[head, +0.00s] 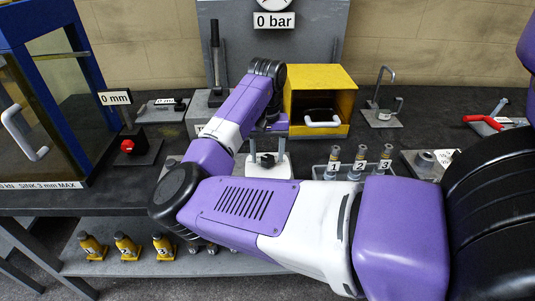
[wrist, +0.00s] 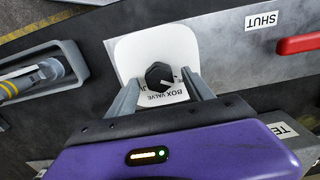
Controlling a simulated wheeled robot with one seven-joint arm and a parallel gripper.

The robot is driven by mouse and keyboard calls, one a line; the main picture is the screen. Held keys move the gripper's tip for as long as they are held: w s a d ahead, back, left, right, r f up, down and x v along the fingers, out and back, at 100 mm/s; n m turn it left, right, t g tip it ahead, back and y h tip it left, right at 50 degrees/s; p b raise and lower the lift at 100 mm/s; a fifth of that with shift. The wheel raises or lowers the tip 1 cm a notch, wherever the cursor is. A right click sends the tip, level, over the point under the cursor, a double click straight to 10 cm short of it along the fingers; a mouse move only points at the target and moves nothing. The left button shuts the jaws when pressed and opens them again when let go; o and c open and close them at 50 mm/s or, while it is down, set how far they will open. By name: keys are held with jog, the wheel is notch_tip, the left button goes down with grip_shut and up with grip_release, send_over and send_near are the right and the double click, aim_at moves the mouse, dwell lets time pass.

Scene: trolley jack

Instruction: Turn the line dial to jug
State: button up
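The dial is a black knob (wrist: 160,76) with a white mark toward the lower right, on a white plate (wrist: 130,48). Text under the knob appears upside down and reads "BOX VALVE"; a second line is partly hidden. In the head view the knob (head: 267,159) sits on a small white base (head: 268,171). My gripper (wrist: 162,82) is open, with one finger on each side of the knob. I see gaps between the fingers and the knob; how deep the fingertips reach is hard to tell. My gripper (head: 267,146) also shows in the head view, over the base.
A red handle (wrist: 299,43) and a "SHUT" label (wrist: 262,20) lie to the right in the wrist view. A yellow open box (head: 340,82) stands behind my gripper. A rack of numbered cylinders (head: 358,160) stands to its right. A glass-sided cabinet (head: 40,130) is at left.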

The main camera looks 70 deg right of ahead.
grip_shut()
jog(key=shift+r+m, duration=0.1)
jog(key=shift+m, duration=0.3)
jog(key=m+p, duration=0.2)
jog(key=m, duration=0.2)
jog(key=shift+s+m+p, duration=0.1)
jog(key=shift+m+p, duration=0.2)
jog(key=m+p, duration=0.1)
jog(key=m, duration=1.1)
jog(key=shift+s+m, duration=0.1)
jog(key=shift+m, duration=0.2)
jog(key=m+b, duration=0.1)
jog(key=m, duration=0.5)
jog(key=shift+a, duration=0.1)
